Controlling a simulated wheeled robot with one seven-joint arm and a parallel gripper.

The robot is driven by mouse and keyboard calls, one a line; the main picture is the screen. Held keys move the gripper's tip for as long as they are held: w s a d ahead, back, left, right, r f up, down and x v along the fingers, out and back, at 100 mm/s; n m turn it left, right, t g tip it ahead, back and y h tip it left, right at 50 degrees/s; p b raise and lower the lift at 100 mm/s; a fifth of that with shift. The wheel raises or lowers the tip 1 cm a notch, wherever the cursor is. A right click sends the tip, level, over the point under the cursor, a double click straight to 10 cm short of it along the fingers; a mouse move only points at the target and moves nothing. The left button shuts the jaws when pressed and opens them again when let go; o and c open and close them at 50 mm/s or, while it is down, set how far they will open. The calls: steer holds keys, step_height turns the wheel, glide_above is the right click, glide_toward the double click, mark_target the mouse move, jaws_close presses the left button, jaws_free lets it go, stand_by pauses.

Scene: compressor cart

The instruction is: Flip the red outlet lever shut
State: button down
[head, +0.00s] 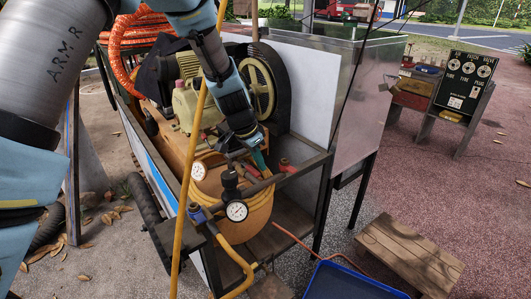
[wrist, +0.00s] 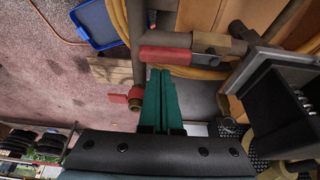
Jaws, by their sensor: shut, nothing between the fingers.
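A long red lever (wrist: 165,54) lies crosswise in the wrist view, its right end on a brass valve body (wrist: 212,43) on a pipe. I take this as the outlet lever. My gripper (wrist: 160,74) is shut and empty, its teal fingertips just below the lever in the picture; whether they touch it I cannot tell. A smaller red handle (wrist: 118,98) on a brass fitting sits left of the fingers. In the head view, my gripper (head: 259,163) points down at the cart's front piping, near a red lever (head: 250,173) that it partly covers.
Pressure gauges (head: 237,211) and a blue-handled fitting (head: 196,212) stand close by the piping. A yellow hose (head: 232,258) loops around the front. A blue tray (head: 345,284) and a wooden pallet (head: 410,254) lie on the ground. A gauge board (head: 466,82) stands at right.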

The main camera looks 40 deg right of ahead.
steer(key=shift+a, duration=0.35)
steer(key=shift+a+m+b, duration=0.35)
steer(key=shift+m+b, duration=0.35)
steer(key=shift+b, duration=0.15)
steer(key=shift+a+f+m+g+b, duration=0.15)
steer(key=shift+a+m+g+b, duration=0.25)
steer(key=shift+m+b, duration=0.35)
steer(key=m, duration=0.1)
steer(key=a+m+b, duration=0.1)
steer(key=m+g, duration=0.1)
steer(key=shift+w+a+y+b, duration=0.25)
steer(key=shift+a+y+b, duration=0.05)
steer(key=shift+a+b, duration=0.1)
steer(key=w+a+m+p, duration=0.1)
steer(key=m, duration=0.1)
steer(key=w+a+m+g+y+p, duration=0.1)
steer(key=m, duration=0.2)
steer(key=w+a+m+y+p, duration=0.1)
steer(key=m, duration=0.2)
steer(key=shift+a+g, duration=0.2)
steer(key=shift+g, duration=0.1)
steer(key=shift+d+r, duration=0.15)
steer(key=shift+r, duration=0.05)
